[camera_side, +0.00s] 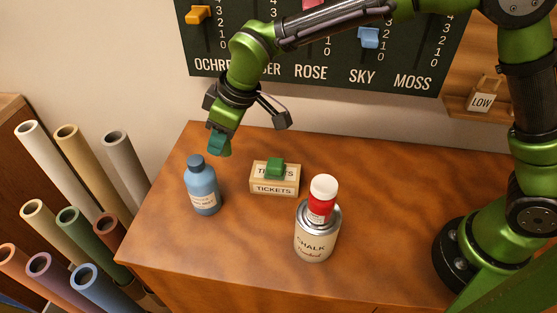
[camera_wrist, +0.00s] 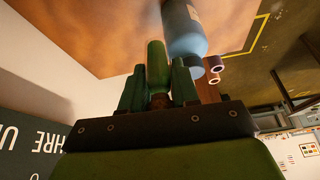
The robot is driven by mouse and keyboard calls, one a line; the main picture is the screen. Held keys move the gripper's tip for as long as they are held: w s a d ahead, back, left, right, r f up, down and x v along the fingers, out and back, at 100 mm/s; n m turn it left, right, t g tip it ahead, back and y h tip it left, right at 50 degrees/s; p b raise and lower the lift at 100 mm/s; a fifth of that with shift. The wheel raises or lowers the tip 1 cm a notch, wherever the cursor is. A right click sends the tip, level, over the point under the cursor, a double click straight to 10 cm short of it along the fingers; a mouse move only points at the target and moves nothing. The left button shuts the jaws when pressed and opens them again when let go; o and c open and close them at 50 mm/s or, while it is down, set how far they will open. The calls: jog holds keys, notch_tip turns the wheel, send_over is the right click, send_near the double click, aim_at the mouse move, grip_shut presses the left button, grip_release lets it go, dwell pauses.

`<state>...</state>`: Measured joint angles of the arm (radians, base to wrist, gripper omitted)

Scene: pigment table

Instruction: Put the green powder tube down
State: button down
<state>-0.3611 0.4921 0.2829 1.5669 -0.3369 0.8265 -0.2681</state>
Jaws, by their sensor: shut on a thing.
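My gripper (camera_side: 218,142) is up in the air above the back left of the wooden table, near the blue bottle. In the wrist view, my gripper (camera_wrist: 159,88) has its two dark green fingers closed around the green powder tube (camera_wrist: 155,62). In the side view the tube is mostly hidden by the fingers; a bit of green (camera_side: 226,151) shows at their tips. The tube is clear of the table.
A blue bottle (camera_side: 203,192) stands on the table (camera_side: 400,190). A tickets box (camera_side: 275,187) has a green block (camera_side: 275,168) on top. The table's right middle is clear.

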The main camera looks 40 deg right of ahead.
jog(key=s+a+r+n+g+y, duration=0.2)
jog(key=s+a+n+g, duration=0.25)
jog(key=s+n, duration=0.7)
jog(key=shift+m+t, duration=0.45)
jog(key=shift+m, duration=0.4)
jog(key=f, duration=0.7)
jog(key=s+f, duration=0.1)
jog(key=f, duration=0.2)
jog(key=shift+a+f, duration=0.25)
jog(key=shift+f, duration=2.15)
jog(key=shift+f, duration=0.15)
jog(key=c, duration=0.8)
grip_release()
